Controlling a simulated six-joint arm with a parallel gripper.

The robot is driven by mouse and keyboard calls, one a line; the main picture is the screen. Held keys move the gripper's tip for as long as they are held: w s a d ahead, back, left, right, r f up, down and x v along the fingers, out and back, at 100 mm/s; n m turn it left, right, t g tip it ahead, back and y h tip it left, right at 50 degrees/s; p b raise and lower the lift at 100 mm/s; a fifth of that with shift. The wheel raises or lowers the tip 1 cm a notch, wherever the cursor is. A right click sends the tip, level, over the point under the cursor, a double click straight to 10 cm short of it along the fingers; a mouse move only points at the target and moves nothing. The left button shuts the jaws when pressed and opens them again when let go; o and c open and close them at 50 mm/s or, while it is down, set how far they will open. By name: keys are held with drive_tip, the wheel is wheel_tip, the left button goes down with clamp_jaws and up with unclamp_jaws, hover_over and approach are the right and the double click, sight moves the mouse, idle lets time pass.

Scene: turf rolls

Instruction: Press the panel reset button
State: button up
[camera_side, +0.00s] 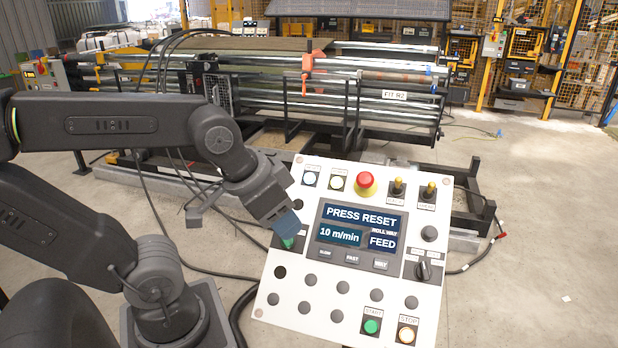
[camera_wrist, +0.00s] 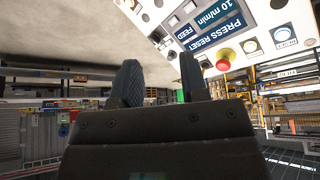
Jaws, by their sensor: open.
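The control panel (camera_side: 300,300) is a tilted white plate in the middle of the side view, and it shows upside down in the wrist view (camera_wrist: 210,12). Its screen (camera_side: 361,213) reads PRESS RESET. A white-lit button (camera_side: 309,178) and a yellowish one (camera_side: 337,182) sit at its top left, also seen in the wrist view as a pale button (camera_wrist: 283,33) and a yellowish button (camera_wrist: 251,46). Their labels are too small to read. My gripper (camera_side: 287,228) is over the panel's left edge, below these buttons. In the wrist view its fingers (camera_wrist: 160,74) are apart, with nothing between them.
A red emergency knob (camera_side: 365,183) and two toggle switches (camera_side: 413,190) stand up along the panel's top. A green START button (camera_side: 371,326) and an orange-lit STOP button (camera_side: 406,335) are at the bottom. A roller machine (camera_side: 330,75) stands behind the panel.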

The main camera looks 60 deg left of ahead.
clamp_jaws()
idle(1.2)
